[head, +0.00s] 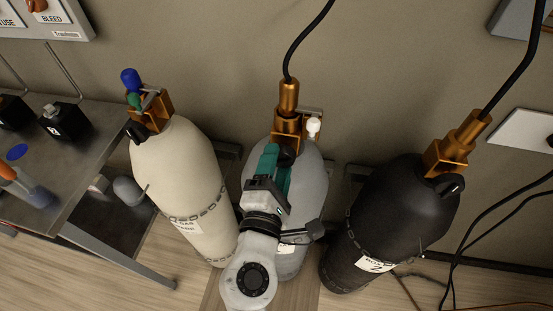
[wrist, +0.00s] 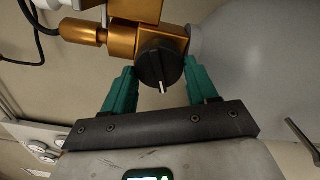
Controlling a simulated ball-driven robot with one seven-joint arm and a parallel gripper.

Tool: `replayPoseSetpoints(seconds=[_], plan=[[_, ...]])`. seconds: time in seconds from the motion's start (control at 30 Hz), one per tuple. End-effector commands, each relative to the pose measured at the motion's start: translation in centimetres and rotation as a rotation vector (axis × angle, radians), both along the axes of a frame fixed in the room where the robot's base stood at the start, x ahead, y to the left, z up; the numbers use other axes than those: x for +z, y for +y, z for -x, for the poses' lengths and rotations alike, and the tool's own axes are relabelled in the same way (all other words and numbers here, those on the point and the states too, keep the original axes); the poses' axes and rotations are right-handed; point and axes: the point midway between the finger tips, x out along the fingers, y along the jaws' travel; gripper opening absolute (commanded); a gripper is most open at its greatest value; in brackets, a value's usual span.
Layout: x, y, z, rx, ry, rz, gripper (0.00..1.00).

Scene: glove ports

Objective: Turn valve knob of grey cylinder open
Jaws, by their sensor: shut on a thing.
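The grey cylinder (head: 312,180) stands in the middle of the head view, between a cream one and a black one. It also fills the upper right of the wrist view (wrist: 260,60). Its brass valve (head: 287,122) is on top, with a black hose rising from it. The round black valve knob (wrist: 159,66) with a pale pointer mark faces my wrist camera. My gripper (wrist: 160,80) has its green fingers on either side of the knob, shut on it. In the head view my gripper (head: 274,160) covers most of the knob.
The cream cylinder (head: 180,170) stands to the left and the black cylinder (head: 395,215) to the right, both chained. A metal table (head: 85,150) with small black boxes is at the far left. Black hoses (head: 525,50) hang at the right. The wall is close behind.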

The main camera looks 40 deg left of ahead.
Motion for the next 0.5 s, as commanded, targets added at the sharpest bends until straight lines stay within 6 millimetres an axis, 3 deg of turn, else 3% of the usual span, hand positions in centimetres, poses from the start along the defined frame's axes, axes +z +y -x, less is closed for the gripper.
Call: replayPoseSetpoints(seconds=[0.5], plan=[[-0.19, -0.09, 0.02, 0.003, -0.252, 0.421, 0.27]])
